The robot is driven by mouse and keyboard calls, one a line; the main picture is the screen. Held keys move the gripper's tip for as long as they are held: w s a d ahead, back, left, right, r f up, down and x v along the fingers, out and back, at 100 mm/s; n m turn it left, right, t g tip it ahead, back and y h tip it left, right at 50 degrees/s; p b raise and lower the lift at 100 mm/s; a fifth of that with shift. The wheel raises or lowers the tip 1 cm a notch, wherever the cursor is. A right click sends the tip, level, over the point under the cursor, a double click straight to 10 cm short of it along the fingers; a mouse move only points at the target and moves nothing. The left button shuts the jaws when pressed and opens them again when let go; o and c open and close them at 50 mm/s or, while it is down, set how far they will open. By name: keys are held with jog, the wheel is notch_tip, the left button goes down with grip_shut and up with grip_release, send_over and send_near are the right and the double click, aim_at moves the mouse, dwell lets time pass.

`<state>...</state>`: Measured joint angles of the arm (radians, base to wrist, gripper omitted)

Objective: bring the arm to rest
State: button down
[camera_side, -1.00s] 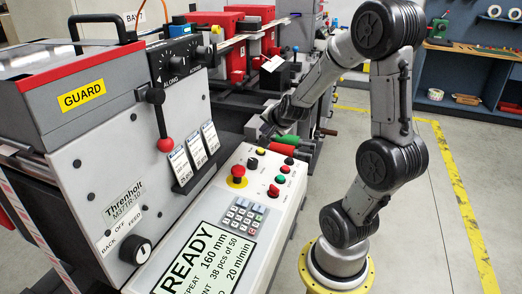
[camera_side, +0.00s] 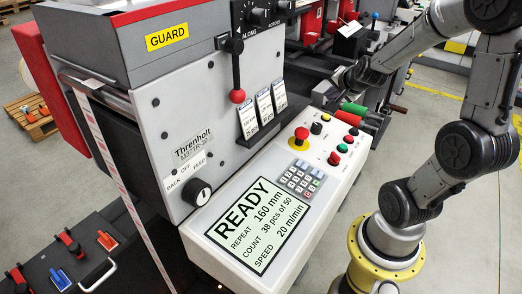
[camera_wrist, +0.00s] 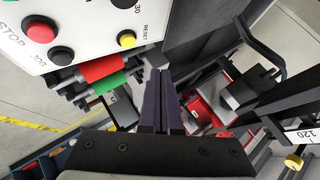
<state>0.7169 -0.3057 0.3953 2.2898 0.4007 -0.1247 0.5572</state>
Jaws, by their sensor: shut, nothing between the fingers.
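My gripper (camera_wrist: 159,72) is shut and empty, its two dark fingers side by side in the wrist view. In the side view my gripper (camera_side: 342,82) hangs behind the far end of the control panel, close to the green roller (camera_side: 353,109) and the red roller (camera_side: 345,119). The fingertips are hard to make out there. The wrist view shows the red roller (camera_wrist: 101,68) and green roller (camera_wrist: 109,84) just left of the fingers. I cannot tell the exact gap. My arm is bent above its yellow-ringed base at the right.
The label rewinder (camera_side: 150,110) fills the left and middle, with a red-knobbed lever (camera_side: 237,96) and tilted cards. Its control panel (camera_side: 330,170) has a red emergency button (camera_side: 301,134), coloured buttons, a keypad and a READY screen (camera_side: 258,222). Open floor (camera_side: 470,200) lies at the right.

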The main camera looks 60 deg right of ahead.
jog(key=a+r+n+t+y, duration=0.15)
jog(key=a+n, duration=0.25)
jog(key=a, duration=0.4)
jog(key=a+r+n+y, duration=0.2)
jog(key=a+n+y, duration=0.1)
jog(key=a+n, duration=0.3)
jog(key=s+a+r+n+g+y, duration=0.1)
jog(key=s+a+n+g+y, duration=0.1)
jog(key=s+a+n, duration=0.7)
jog(key=s+a+g, duration=0.1)
jog(key=s+a, duration=0.1)
jog(key=shift+s+a, duration=0.35)
jog(key=shift+a, duration=0.05)
